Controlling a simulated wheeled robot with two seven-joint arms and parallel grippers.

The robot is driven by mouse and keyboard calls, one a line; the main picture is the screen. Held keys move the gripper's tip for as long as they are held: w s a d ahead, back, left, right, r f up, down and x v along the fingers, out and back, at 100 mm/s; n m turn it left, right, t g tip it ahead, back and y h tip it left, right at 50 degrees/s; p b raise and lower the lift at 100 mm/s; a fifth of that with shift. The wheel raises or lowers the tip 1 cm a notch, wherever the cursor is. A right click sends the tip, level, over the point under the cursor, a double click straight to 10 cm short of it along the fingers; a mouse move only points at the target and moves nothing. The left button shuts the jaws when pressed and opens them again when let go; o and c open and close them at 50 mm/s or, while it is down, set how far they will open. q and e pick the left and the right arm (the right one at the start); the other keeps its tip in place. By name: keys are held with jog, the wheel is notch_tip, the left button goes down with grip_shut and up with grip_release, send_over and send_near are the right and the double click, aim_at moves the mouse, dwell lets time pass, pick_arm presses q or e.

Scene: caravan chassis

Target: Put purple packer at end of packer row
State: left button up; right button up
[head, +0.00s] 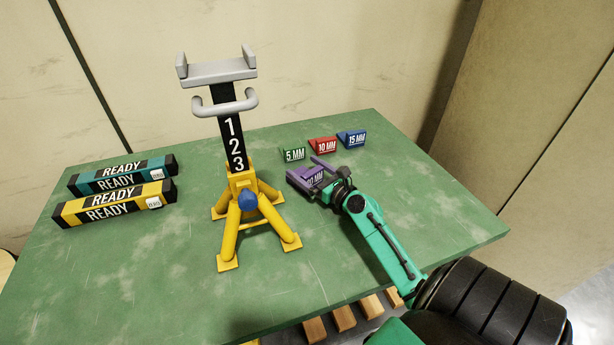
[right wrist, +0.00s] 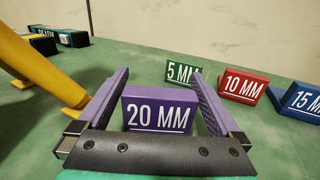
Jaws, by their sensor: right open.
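The purple packer (head: 311,178), marked 20 MM, sits on the green table in front of the other packers. In the right wrist view the purple packer (right wrist: 158,114) stands between the two fingers of my right gripper (right wrist: 160,108), with a visible gap on each side. My right gripper (head: 313,172) is open around it at table level. The packer row runs green 5 MM (head: 293,154), red 10 MM (head: 323,145) and blue 15 MM (head: 352,139), left to right. My left gripper is in neither view.
A yellow stand (head: 245,200) with a grey forked top and a blue knob stands left of my right gripper. Two long READY boxes, teal (head: 122,172) and yellow (head: 115,203), lie at the left. The table (head: 440,205) is clear right of the blue packer.

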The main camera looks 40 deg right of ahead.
jog(key=shift+w+f, duration=0.1)
jog(key=shift+w, duration=0.55)
jog(key=shift+s, duration=0.1)
jog(key=c, duration=1.2)
